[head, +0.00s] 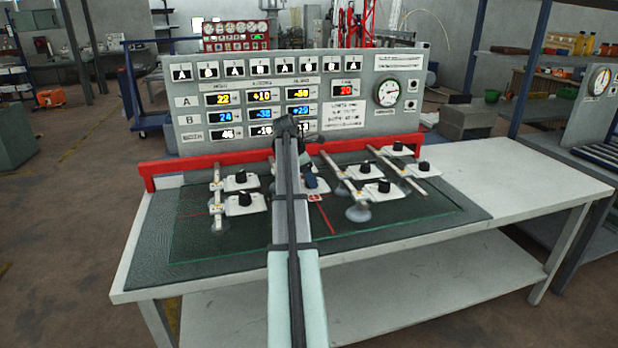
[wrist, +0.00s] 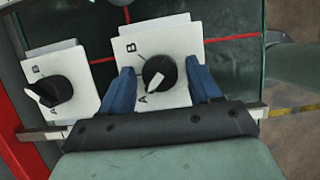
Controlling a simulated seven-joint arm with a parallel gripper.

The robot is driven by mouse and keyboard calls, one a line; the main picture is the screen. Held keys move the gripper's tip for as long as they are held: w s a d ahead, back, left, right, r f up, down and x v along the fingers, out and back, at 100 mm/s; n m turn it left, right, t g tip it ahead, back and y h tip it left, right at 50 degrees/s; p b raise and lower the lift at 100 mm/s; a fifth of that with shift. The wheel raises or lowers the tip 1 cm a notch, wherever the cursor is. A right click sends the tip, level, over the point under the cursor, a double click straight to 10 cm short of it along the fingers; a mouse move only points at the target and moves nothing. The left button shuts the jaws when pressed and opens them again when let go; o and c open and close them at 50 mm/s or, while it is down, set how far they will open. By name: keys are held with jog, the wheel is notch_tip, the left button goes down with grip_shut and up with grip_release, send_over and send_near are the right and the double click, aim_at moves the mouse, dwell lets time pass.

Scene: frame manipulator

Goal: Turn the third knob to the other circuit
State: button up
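In the wrist view, a black knob (wrist: 160,74) with a white pointer stands on a white plate (wrist: 178,38) lettered A and B. Its pointer is toward A at the lower left. My gripper (wrist: 162,84) is open, with one blue finger on each side of this knob and gaps between. Contact with the plate's sides cannot be told. A second knob (wrist: 48,90) on its own A/B plate is to the left, its pointer also toward the lower left. In the head view, my arm hides most of this area; a white plate (head: 318,187) shows beside it.
Several other knobs stand on the green mat, such as one at left (head: 245,198) and one at right (head: 384,186). A red rail (head: 200,163) runs along the back, before a grey display panel (head: 350,62). The white table (head: 480,165) is bare at right.

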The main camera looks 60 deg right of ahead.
jog(key=c, duration=0.9)
jog(key=shift+m, duration=0.3)
jog(key=m, duration=0.1)
jog(key=m+g+y, duration=0.1)
jog(key=m, duration=0.1)
jog(key=shift+w+d+m, duration=0.1)
jog(key=shift+d+m, duration=0.1)
jog(key=shift+m, duration=0.1)
jog(key=shift+m+y, duration=1.1)
jog(key=shift+m, duration=1.2)
jog(key=o, duration=1.1)
jog(key=shift+c, duration=0.2)
